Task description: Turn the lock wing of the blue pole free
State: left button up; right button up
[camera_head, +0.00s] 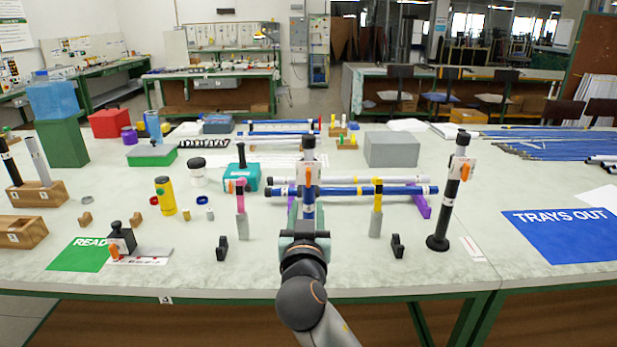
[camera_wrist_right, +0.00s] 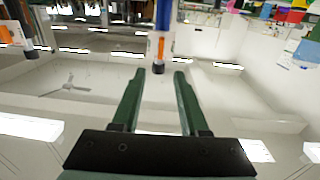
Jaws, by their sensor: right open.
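The blue pole (camera_head: 308,207) stands upright at the middle of the bench, with a black top, a white collar and an orange lock wing (camera_head: 308,176). My right gripper (camera_head: 306,208) is open in front of the pole and hides its foot. In the right wrist view, which is upside down, the blue pole (camera_wrist_right: 163,14), its orange wing (camera_wrist_right: 160,46) and black end show beyond the open fingers (camera_wrist_right: 159,74). The black end lies between the fingertips in the picture; I see no contact. My left gripper is not in view.
A black pole (camera_head: 452,200) with an orange wing stands at the right. Blue and white rods (camera_head: 355,191) lie on purple supports behind. Pink and yellow posts on grey blocks (camera_head: 242,225) (camera_head: 375,222) flank my gripper. Black clips (camera_head: 222,248) (camera_head: 397,246) stand near the front.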

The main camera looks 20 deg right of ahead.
aim_at(308, 178)
jog(key=p+x, duration=0.1)
jog(key=x, duration=1.1)
jog(key=shift+w, duration=0.3)
grip_shut()
